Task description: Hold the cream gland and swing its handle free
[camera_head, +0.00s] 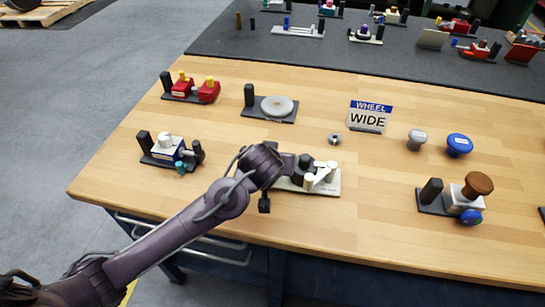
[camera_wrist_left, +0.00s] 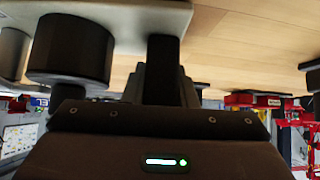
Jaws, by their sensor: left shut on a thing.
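The cream gland (camera_head: 327,187) sits near the front edge of the wooden table in the head view. It has a pale base, a white handle (camera_head: 325,172) angled to the right and a tan knob (camera_head: 309,181). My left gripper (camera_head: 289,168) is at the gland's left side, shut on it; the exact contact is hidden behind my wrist. In the left wrist view the cream base (camera_wrist_left: 105,16) fills the top left, with a dark round part (camera_wrist_left: 70,48) against it. A dark finger (camera_wrist_left: 163,65) reaches to the base's edge. My right gripper is not in view.
A blue and white valve (camera_head: 165,148) stands to the left, with a grey disc (camera_head: 277,106) on a black plate behind. Bare wood lies right of the gland.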

